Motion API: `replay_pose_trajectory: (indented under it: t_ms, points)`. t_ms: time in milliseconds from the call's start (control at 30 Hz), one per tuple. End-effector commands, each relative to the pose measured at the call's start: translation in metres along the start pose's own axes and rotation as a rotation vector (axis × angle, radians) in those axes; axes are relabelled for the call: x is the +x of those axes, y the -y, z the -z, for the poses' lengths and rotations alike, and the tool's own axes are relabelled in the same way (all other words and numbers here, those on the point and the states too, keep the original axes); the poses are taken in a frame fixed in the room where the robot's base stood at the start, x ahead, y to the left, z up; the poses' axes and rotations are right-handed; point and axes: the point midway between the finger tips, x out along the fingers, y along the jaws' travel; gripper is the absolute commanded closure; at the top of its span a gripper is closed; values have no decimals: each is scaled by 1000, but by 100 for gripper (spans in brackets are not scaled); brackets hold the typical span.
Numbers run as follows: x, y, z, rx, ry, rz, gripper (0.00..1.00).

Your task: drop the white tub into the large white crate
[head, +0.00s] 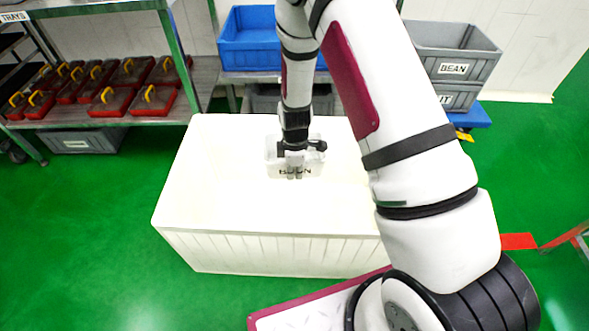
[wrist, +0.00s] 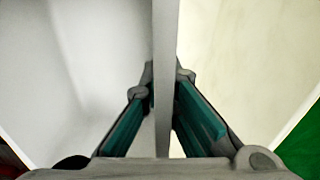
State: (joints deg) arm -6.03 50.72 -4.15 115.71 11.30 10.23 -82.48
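The white tub (head: 312,168) is a small pale box with dark lettering on its near side. My gripper (head: 295,172) comes down from above and is shut on one wall of the tub. In the wrist view the tub's wall (wrist: 166,60) runs between the two teal-padded fingers of my gripper (wrist: 163,100). The large white crate (head: 270,250) stands on the floor, and the tub is over its middle within its outline. I cannot tell how high the tub is above the crate's bottom. My gripper hides part of the lettering.
A blue crate (head: 248,45) and grey crates (head: 455,68) stand behind the large crate. A metal shelf (head: 185,85) with several red trays (head: 110,103) is at the left. My arm covers the crate's right side. Green floor (head: 90,230) is clear at the left.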

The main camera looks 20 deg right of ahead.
Motion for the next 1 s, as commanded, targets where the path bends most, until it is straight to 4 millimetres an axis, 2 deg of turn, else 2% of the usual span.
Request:
replay_pose_trajectory:
  t_ms: [100, 333, 367, 467, 500, 833, 1000]
  points:
    - [7, 0, 0, 0, 0, -1, 100]
    - [7, 0, 0, 0, 0, -1, 100]
    - [7, 0, 0, 0, 0, -1, 96]
    - [7, 0, 0, 0, 0, -1, 73]
    - [7, 0, 0, 0, 0, -1, 72]
    - [4, 0, 0, 0, 0, -1, 72]
    - [-15, 0, 0, -1, -1, -2, 72]
